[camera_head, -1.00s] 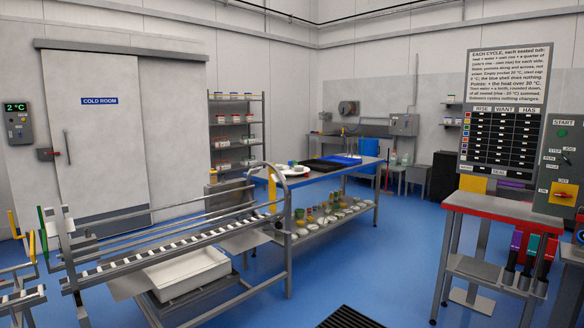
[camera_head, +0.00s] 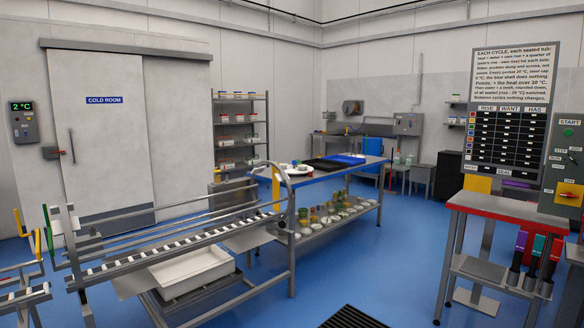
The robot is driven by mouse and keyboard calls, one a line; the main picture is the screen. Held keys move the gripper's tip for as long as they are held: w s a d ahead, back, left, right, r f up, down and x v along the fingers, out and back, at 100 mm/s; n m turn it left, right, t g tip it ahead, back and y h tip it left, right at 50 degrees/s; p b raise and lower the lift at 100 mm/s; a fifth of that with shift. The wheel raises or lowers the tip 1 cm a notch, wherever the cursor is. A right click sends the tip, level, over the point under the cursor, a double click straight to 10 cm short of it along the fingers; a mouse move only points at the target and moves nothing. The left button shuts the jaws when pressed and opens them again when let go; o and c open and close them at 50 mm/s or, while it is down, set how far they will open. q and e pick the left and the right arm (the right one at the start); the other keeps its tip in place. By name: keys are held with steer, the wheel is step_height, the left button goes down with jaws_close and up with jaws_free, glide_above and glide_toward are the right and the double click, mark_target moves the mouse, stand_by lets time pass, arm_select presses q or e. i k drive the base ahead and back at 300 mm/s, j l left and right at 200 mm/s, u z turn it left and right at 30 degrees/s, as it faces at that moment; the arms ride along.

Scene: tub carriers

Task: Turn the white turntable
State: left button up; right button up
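The white turntable (camera_head: 296,171) is a small, pale round disc on the near left part of the blue-topped bench (camera_head: 325,175), in the middle of the view. Small items seem to stand on or just behind it, too small to make out. It is well away from me, beyond the roller conveyor. Neither of my grippers is in view.
A roller conveyor (camera_head: 180,246) with rails crosses the left foreground, with a white tray (camera_head: 192,272) below. A red-edged stand (camera_head: 510,207) is at right. A dark floor grate (camera_head: 352,318) lies ahead. Blue floor is open between conveyor and stand.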

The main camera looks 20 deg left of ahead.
mark_target(294, 165)
steer(key=i+u, duration=0.2)
steer(key=i, duration=4.25)
